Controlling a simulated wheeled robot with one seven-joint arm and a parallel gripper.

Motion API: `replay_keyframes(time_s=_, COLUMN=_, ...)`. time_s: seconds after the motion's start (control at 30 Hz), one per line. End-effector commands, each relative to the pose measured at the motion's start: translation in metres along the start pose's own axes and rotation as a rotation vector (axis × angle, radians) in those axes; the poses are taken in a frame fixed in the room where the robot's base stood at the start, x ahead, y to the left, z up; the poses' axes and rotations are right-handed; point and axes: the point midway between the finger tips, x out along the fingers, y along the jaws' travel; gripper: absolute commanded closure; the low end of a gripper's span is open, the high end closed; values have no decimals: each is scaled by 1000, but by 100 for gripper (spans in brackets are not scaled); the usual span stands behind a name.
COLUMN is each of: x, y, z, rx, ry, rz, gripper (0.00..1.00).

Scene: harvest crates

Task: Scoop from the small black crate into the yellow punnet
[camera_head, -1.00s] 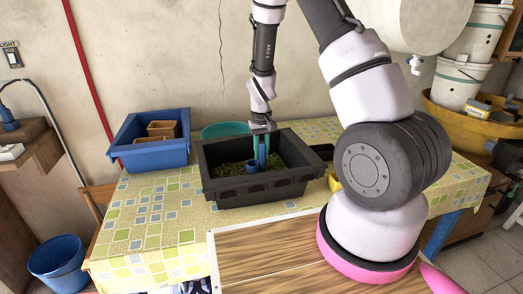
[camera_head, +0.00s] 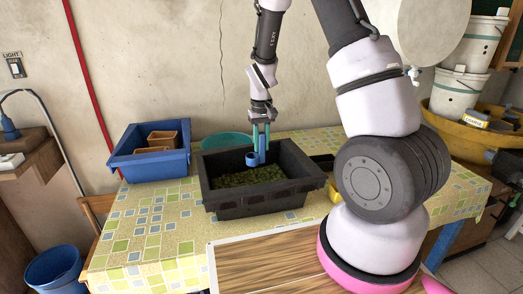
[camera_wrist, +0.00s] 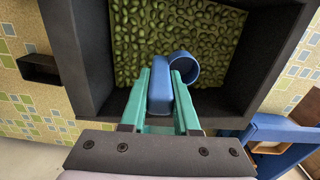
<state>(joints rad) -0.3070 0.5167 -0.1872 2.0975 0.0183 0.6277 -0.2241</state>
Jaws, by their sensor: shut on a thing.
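The black crate (camera_head: 262,205) stands on the table, holding a layer of small green pieces (camera_head: 247,176). The pieces fill the wrist view's background (camera_wrist: 215,35). My gripper (camera_head: 261,143) has teal fingers shut on the handle of a blue scoop (camera_head: 252,159). In the wrist view the handle (camera_wrist: 160,95) is between the fingers and the round cup (camera_wrist: 184,68) is beside it. The scoop is over the crate, seemingly above the pieces; its contents cannot be made out. The yellow punnet (camera_head: 334,189) shows only as a sliver right of the crate, mostly hidden by the crate and my arm.
A blue crate (camera_head: 150,170) with brown pots (camera_head: 160,140) stands left of the black crate. A teal bowl (camera_head: 222,140) is behind it. A small dark box (camera_wrist: 38,68) lies to its side in the wrist view. The patterned tablecloth (camera_head: 150,235) is clear at front left.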

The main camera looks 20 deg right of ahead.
Motion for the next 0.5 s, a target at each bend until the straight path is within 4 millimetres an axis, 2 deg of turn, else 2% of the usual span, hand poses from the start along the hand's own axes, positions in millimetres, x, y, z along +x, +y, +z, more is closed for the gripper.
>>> replay_keyframes(time_s=0.5, x=-42, y=0, z=-1, rx=0, ry=2, rz=-1, gripper=100)
